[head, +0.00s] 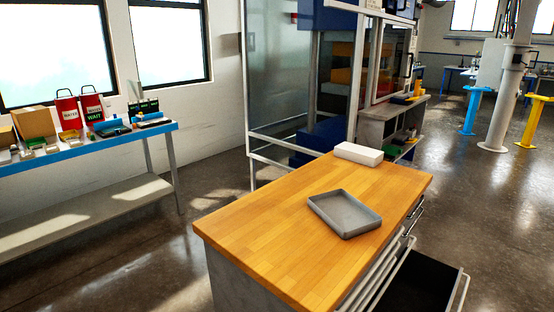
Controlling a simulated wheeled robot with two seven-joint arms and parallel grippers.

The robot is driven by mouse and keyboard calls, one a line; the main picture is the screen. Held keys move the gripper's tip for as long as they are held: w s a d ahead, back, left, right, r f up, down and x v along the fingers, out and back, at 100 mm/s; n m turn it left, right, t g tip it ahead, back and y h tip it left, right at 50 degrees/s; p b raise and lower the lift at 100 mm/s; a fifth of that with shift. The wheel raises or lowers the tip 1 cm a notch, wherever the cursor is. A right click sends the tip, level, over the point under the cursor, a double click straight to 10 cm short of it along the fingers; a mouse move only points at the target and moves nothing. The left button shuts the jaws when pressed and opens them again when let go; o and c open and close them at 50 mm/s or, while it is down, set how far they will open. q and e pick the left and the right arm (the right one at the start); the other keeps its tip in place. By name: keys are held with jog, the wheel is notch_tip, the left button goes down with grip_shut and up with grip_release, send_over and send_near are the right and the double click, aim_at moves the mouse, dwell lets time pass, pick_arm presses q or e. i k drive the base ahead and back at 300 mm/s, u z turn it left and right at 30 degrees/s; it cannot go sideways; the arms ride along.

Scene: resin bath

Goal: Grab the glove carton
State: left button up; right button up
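A plain white box (358,153), low and rounded at its edges, lies at the far edge of the wood-topped cabinet. A brown cardboard box (35,121) stands at the left end of the blue-edged bench. No label can be read on either, so I cannot tell for certain which one is the glove carton. Neither of my grippers is in view.
A grey tray (343,214) lies empty on the wooden cabinet top (270,230). A dark drawer (424,282) sticks out at the cabinet's right. The blue-edged bench (150,131) holds red bags and small boxes. Floor shows between bench and cabinet.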

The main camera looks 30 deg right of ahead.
aim_at(369, 157)
jog(key=u, duration=0.45)
jog(key=i, duration=2.8)
jog(key=z, duration=0.25)
jog(key=i, duration=2.3)
jog(key=z, duration=1.5)
jog(key=i, duration=1.3)
jog(key=z, duration=1.25)
